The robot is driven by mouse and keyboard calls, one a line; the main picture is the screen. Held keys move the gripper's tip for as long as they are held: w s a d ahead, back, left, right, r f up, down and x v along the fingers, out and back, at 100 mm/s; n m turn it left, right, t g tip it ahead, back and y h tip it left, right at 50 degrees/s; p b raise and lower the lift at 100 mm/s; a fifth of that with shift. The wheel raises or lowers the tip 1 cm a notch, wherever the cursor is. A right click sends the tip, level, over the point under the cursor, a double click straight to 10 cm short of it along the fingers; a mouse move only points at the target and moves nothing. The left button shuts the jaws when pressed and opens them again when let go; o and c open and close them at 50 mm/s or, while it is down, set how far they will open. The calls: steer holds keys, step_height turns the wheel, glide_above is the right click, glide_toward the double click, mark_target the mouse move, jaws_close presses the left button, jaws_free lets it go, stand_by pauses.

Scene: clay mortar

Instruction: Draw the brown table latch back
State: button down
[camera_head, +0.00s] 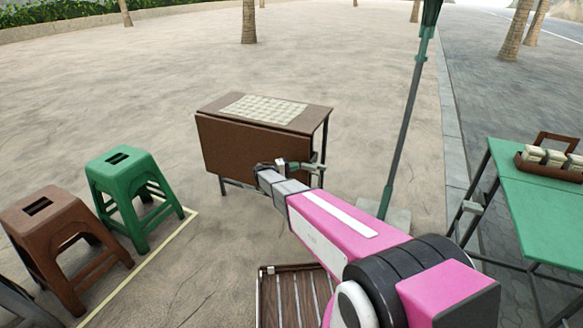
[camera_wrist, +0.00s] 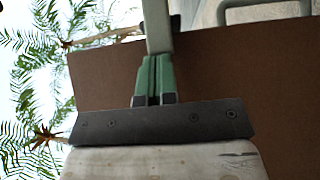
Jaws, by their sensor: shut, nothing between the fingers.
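The brown table (camera_head: 225,148) stands ahead with a brown front panel hanging down and a patterned board on its top. My gripper (camera_head: 318,166) is at the right end of that panel, close to the table's right leg. In the wrist view my green fingers (camera_wrist: 155,80) are together and empty, in front of the brown panel (camera_wrist: 220,70). A grey bar (camera_wrist: 158,28) runs beyond the fingertips, with a small dark part beside it. I cannot tell whether the fingers touch the bar. I cannot make out the latch clearly in either view.
A green stool (camera_head: 120,165) and a brown stool (camera_head: 50,215) stand at left. A green pole (camera_head: 405,120) rises just right of the table. A green table (camera_head: 545,215) with a brown tray is at far right. A slatted wooden piece (camera_head: 295,295) lies below my arm.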

steer(key=s+d, duration=0.1)
steer(key=d, duration=0.1)
steer(key=s+d, duration=0.1)
steer(key=d, duration=0.1)
steer(key=shift+s, duration=0.15)
stand_by(0.4)
steer(key=shift+w+a, duration=0.3)
glide_toward(304, 167)
steer(key=a, duration=0.2)
steer(key=w+a, duration=0.1)
steer(key=a, duration=0.1)
